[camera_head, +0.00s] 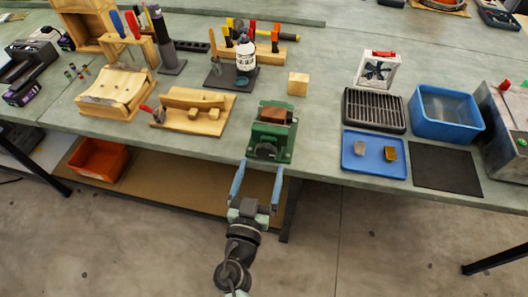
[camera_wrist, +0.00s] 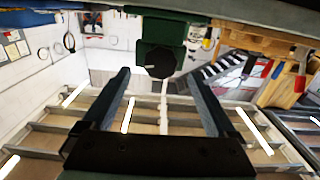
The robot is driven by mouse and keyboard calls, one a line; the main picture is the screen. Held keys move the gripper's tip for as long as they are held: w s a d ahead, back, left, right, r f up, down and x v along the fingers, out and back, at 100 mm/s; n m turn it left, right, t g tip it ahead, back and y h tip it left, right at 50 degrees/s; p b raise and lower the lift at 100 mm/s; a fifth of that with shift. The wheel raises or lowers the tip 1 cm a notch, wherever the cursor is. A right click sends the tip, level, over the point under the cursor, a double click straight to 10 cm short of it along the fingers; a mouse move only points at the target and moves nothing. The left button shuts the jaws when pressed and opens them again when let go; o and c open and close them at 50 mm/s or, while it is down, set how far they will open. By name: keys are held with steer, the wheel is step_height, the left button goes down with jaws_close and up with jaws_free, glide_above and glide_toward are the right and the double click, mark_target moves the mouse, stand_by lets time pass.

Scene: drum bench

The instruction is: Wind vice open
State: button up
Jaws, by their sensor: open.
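The green vice (camera_head: 283,156) is fixed at the front edge of the bench, with a brown block (camera_head: 274,116) at its jaws. A dark round screw end (camera_head: 265,150) faces the front. In the wrist view the green vice body (camera_wrist: 160,30) hangs at the top centre, with the dark round end (camera_wrist: 160,62) below it. My gripper (camera_head: 259,168) is open and empty, just in front of the vice and off the bench edge. In the wrist view its blue-grey fingers (camera_wrist: 157,74) spread to either side of the round end, which seems to lie around or beyond their tips.
To the right are a blue tray (camera_head: 360,165) with two small blocks, a dark grated tray (camera_head: 374,110) and a blue bin (camera_head: 447,113). To the left is a wooden fixture (camera_head: 194,123). A wooden cube (camera_head: 298,84) stands behind the vice. The floor in front is clear.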

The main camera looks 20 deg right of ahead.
mark_target(265, 155)
steer(key=shift+x, duration=2.15)
steer(key=c, duration=1.4)
steer(key=shift+o, duration=0.2)
steer(key=shift+f+n, duration=0.1)
steer(key=shift+n, duration=0.3)
